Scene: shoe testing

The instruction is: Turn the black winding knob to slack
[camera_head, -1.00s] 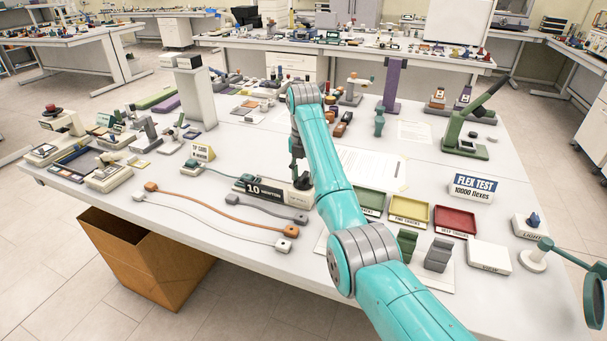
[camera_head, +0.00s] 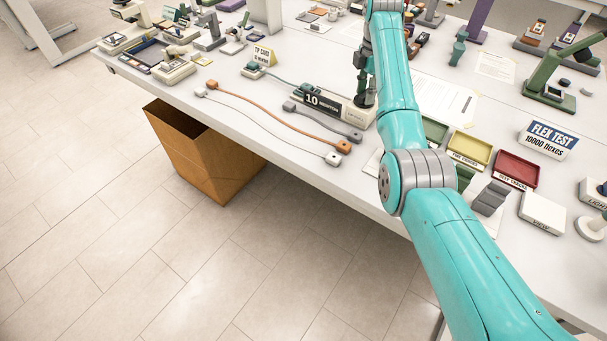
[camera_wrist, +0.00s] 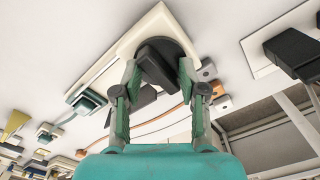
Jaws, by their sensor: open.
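The black winding knob (camera_wrist: 158,62) sits on a dark round plate on a cream base (camera_wrist: 118,58) in the wrist view. In the head view this base is the cream unit (camera_head: 352,114) with a black label reading 10, and the knob is largely hidden by my gripper (camera_head: 364,97). In the wrist view my gripper (camera_wrist: 160,76) is open, with one finger on each side of the knob. I cannot tell whether the fingers touch it.
Grey and orange cables (camera_head: 275,118) lie left of the unit. Green, yellow (camera_head: 468,150) and red (camera_head: 517,169) trays and a FLEX TEST sign (camera_head: 549,140) stand to the right. A brown bin (camera_head: 205,160) stands on the floor below the table edge.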

